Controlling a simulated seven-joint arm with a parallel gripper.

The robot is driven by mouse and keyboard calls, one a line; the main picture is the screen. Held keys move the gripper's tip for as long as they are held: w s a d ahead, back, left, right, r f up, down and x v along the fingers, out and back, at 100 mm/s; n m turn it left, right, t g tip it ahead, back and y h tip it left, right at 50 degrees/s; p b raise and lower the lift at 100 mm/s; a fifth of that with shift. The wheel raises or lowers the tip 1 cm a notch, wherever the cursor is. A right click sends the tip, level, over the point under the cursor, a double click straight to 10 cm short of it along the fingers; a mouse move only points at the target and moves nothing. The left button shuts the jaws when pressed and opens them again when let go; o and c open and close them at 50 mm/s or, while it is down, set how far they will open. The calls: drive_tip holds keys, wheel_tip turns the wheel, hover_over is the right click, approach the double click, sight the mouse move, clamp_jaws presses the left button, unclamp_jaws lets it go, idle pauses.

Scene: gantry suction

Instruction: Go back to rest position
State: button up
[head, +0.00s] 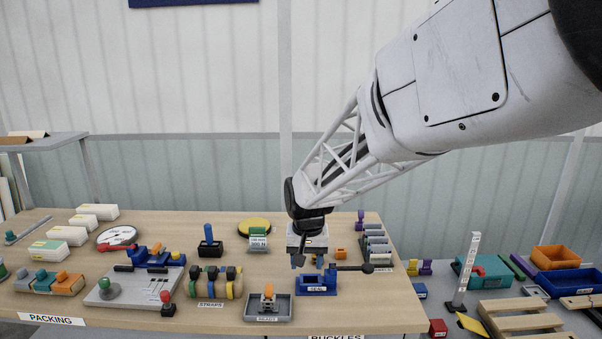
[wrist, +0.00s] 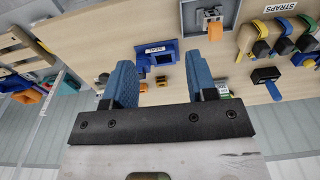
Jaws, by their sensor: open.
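My gripper (head: 308,262) hangs over the right part of the wooden table (head: 190,298), just behind a blue fixture (head: 316,284) labelled SEAL. In the wrist view my gripper (wrist: 160,88) shows two blue fingers set wide apart, with nothing between them. The blue SEAL fixture (wrist: 160,58) lies beyond the fingertips in that view. My arm reaches in from the upper right.
A grey tray with an orange part (head: 268,303) sits left of the SEAL fixture. A dark lever with a round knob (head: 367,268) sticks out to its right. Strap rolls (head: 214,282) stand further left. A side table with a pallet (head: 528,318) and blue bins (head: 568,283) is at right.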

drive_tip(key=s+d+r+t, duration=0.1)
drive_tip(key=s+d+r, duration=0.2)
drive_tip(key=s+d, duration=0.4)
drive_tip(key=s+d+r, duration=0.4)
drive_tip(key=s, duration=0.5)
drive_tip(key=s+d, duration=0.3)
drive_tip(key=s, duration=0.4)
drive_tip(key=s+d, duration=0.3)
drive_tip(key=s, duration=0.5)
drive_tip(key=shift+s+f+t, duration=0.2)
drive_tip(key=shift+f+t, duration=0.2)
drive_tip(key=shift+d, duration=0.1)
